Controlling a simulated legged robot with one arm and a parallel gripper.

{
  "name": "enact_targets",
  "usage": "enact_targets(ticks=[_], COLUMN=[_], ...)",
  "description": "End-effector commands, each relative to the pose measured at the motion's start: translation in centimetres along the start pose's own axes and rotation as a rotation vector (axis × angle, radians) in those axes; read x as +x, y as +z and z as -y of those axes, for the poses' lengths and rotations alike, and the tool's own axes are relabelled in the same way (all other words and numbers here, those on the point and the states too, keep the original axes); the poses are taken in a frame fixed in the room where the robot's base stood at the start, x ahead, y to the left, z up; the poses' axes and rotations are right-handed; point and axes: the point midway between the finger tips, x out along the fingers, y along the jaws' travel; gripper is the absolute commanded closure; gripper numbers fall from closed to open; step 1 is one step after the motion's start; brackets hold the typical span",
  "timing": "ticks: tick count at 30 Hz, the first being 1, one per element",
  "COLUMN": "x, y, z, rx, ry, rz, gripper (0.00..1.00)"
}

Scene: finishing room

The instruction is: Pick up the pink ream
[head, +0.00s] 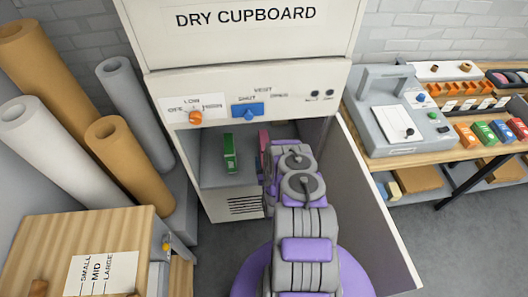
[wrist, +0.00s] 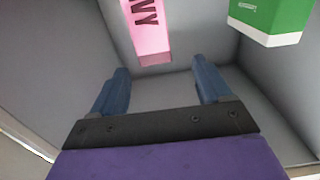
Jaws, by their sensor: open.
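The pink ream (wrist: 148,30) stands inside the dry cupboard. In the wrist view it is at the top middle, with dark letters on its face and its upper end cut off by the frame. In the head view only a pink strip (head: 263,140) shows, the rest hidden behind my arm. My gripper (wrist: 164,85) is inside the cupboard. Its two blue fingers are spread apart with nothing between them, and the pink ream is beyond them, apart from them. In the head view the fingers are hidden by my arm.
A green ream (head: 229,153) stands left of the pink one in the head view, and at the upper right in the wrist view (wrist: 270,18). The cupboard door (head: 375,205) is open to the right. Rolls and a wooden cabinet (head: 75,235) stand left.

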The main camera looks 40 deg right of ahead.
Motion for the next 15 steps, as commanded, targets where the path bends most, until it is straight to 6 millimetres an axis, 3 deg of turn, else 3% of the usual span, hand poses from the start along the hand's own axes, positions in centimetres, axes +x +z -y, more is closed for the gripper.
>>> enact_targets(ticks=[2,9,15], x=[0.3,4.4,5.3], y=[-0.1,0.0,-0.1], z=[0.1,-0.1,-0.1], rx=[0.001,0.003,0.003], ry=[0.000,0.002,0.002], rz=[-0.003,-0.003,-0.004], gripper=[0.22,0.22,0.22])
